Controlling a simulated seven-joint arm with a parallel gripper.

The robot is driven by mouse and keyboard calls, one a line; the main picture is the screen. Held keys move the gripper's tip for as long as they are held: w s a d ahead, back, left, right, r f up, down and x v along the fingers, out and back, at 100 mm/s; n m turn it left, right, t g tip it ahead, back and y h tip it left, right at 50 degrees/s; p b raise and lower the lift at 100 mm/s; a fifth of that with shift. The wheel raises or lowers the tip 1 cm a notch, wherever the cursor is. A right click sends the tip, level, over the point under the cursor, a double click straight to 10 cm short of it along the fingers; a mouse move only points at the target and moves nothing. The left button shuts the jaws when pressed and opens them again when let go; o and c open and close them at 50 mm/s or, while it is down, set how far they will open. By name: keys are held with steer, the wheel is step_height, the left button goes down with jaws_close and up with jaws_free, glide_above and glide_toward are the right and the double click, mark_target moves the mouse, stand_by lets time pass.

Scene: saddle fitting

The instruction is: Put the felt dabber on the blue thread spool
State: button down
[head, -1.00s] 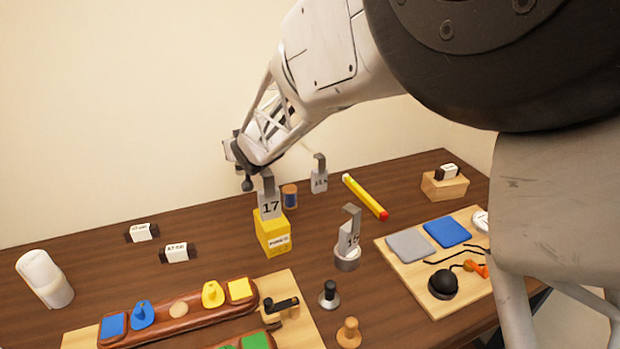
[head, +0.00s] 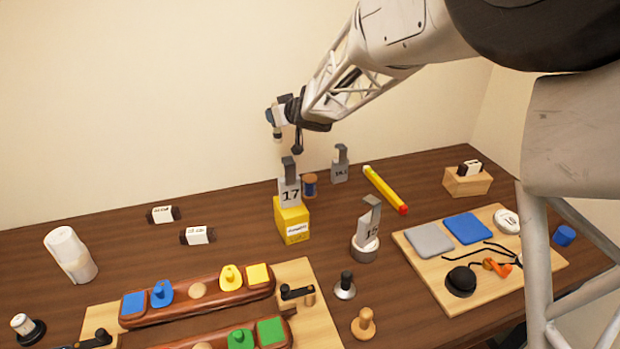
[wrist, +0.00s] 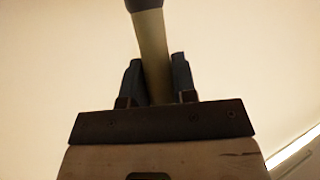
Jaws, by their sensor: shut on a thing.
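My gripper (head: 279,122) is in the air above the back of the table, up and left of the blue thread spool (head: 309,187). In the wrist view my gripper (wrist: 154,82) is shut on a pale beige rod with a dark end, which appears to be the felt dabber (wrist: 152,50). In the head view the dabber (head: 277,135) is small and hangs below the jaws, apart from the spool. The spool stands upright, with blue thread between brownish ends, partly hidden at its left by the gauge block marked 17.
The grey 17 block (head: 290,192) stands on a yellow box (head: 292,222) in front of the spool. A blue cylinder (head: 564,235) is at the far right.

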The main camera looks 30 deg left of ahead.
steer(key=w+d+f+n+g, duration=0.2)
steer(key=d+n+g, duration=0.3)
steer(key=d, duration=0.3)
steer(key=shift+w+d+g+y, duration=0.4)
steer(key=shift+w+g, duration=0.1)
steer(key=shift+w, duration=0.25)
step_height(320, 180, down, 6)
steer(key=shift+f, duration=0.15)
steer(key=shift+f, duration=1.85)
steer(key=shift+f, duration=0.2)
steer(key=c, duration=0.9)
jaws_free()
